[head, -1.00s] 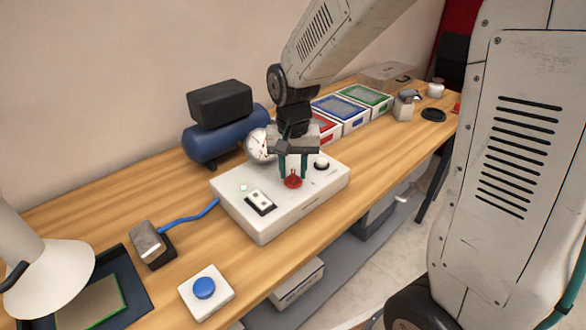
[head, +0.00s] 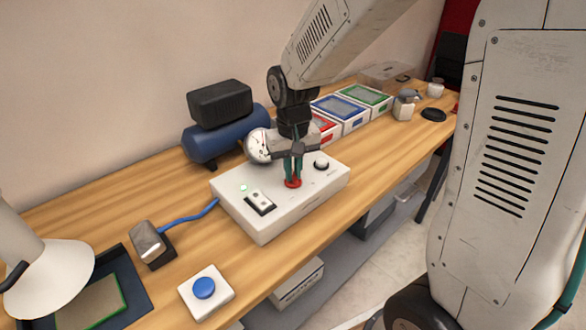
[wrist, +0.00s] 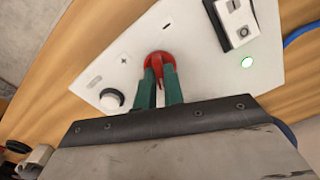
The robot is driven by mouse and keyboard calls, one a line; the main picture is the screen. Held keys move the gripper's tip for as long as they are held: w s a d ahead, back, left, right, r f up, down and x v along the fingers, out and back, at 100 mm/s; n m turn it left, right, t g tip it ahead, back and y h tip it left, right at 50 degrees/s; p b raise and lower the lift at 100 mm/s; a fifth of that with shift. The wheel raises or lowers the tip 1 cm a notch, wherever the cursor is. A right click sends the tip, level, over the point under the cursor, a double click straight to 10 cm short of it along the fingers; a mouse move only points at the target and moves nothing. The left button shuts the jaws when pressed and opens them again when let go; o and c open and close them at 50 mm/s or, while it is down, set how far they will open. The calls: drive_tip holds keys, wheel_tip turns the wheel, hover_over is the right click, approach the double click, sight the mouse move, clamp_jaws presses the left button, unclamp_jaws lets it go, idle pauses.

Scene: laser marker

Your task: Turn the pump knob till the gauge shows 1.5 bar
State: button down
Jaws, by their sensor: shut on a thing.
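The pump's white control box (head: 240,212) stands on the bench. A red knob (head: 293,184) sits on its top; it also shows in the wrist view (wrist: 160,59), with plus and minus marks near it. My gripper (head: 293,179) points down with its green fingers shut on the knob's raised grip; the fingers also show in the wrist view (wrist: 160,83). A round white gauge (head: 258,146) with red on its dial stands behind the box, partly hidden by my gripper. Its needle and reading are too small to tell.
A black and white rocker switch (head: 260,201), a lit green lamp (head: 243,188) and a black-and-white round knob (head: 321,164) are on the box. A blue tank (head: 226,138) stands behind. A blue button (head: 204,288) is in front. Coloured trays (head: 341,113) stand at the back right.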

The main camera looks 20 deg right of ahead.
idle(0.3)
drive_tip(key=c, duration=1.5)
unclamp_jaws()
drive_tip(key=shift+r, duration=0.1)
wheel_tip(320, 180, up, 8)
drive_tip(key=shift+f, duration=0.15)
